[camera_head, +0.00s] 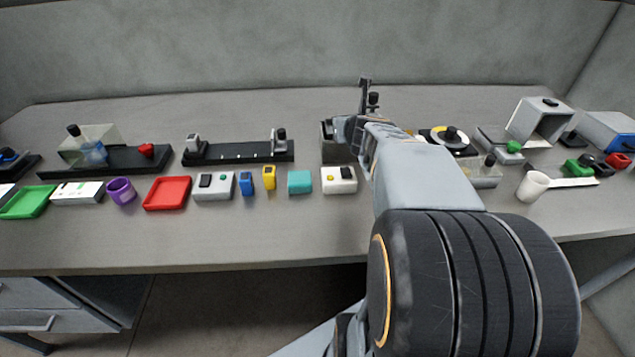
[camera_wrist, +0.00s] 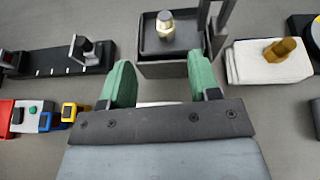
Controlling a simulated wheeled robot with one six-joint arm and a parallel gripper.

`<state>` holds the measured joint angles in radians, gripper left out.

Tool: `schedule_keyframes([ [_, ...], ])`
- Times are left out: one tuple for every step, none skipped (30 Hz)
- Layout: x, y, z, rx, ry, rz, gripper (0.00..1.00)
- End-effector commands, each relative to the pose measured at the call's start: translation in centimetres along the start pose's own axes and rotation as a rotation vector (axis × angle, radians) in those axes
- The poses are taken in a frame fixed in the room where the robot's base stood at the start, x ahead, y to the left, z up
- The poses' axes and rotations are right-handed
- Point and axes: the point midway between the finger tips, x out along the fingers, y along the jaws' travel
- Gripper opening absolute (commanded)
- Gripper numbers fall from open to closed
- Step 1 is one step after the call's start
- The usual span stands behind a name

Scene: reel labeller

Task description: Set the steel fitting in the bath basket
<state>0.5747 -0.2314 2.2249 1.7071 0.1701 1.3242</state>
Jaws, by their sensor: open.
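A pale steel fitting (camera_wrist: 165,24) stands upright in the open top of a dark grey box with a raised rim, which looks like the bath with its basket (camera_wrist: 178,68), in the wrist view. A dark upright post rises at the box's right side. My gripper (camera_wrist: 160,75) is open, its two green fingers apart with nothing between them, on the near side of the box. The fitting is beyond the fingertips and apart from them. In the head view the box (camera_head: 327,130) is partly hidden by my arm, which also hides the fitting.
A brass-coloured fitting (camera_wrist: 284,50) lies on a white pad (camera_wrist: 250,66) right of the box. A black rail fixture (camera_head: 240,151) stands to the left. Along the front are a red tray (camera_head: 167,193), a teal block (camera_head: 300,182) and a white button box (camera_head: 339,180).

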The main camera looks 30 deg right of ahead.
Motion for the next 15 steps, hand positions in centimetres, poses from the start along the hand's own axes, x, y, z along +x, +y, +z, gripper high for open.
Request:
schedule_keyframes([
  [-0.2,1.0,-0.1,-0.067,0.000,0.029,0.56],
  [-0.3,1.9,-0.1,-0.131,0.000,0.057,0.56],
  [-0.6,3.4,-0.4,-0.246,0.001,0.105,0.56],
  [-0.9,4.7,-0.7,-0.350,-0.001,0.151,0.56],
  [-1.3,6.2,-1.1,-0.470,-0.006,0.203,0.56],
  [-2.0,8.4,-1.9,-0.652,-0.015,0.281,0.56],
  [-2.6,10.0,-2.7,-0.798,-0.025,0.345,0.56],
  [-3.4,11.6,-3.5,-0.950,-0.038,0.411,0.56],
  [-4.5,13.5,-4.9,-1.154,-0.060,0.503,0.56],
  [-5.4,14.7,-6.0,-1.304,-0.080,0.571,0.56],
  [-6.3,15.7,-7.2,-1.453,-0.101,0.640,0.56],
  [-7.5,16.8,-8.7,-1.644,-0.134,0.728,0.56],
  [-8.4,17.4,-9.9,-1.783,-0.159,0.795,0.56],
  [-9.2,17.8,-11.0,-1.915,-0.186,0.859,0.56],
  [-10.3,18.1,-12.5,-2.081,-0.221,0.943,0.56],
])
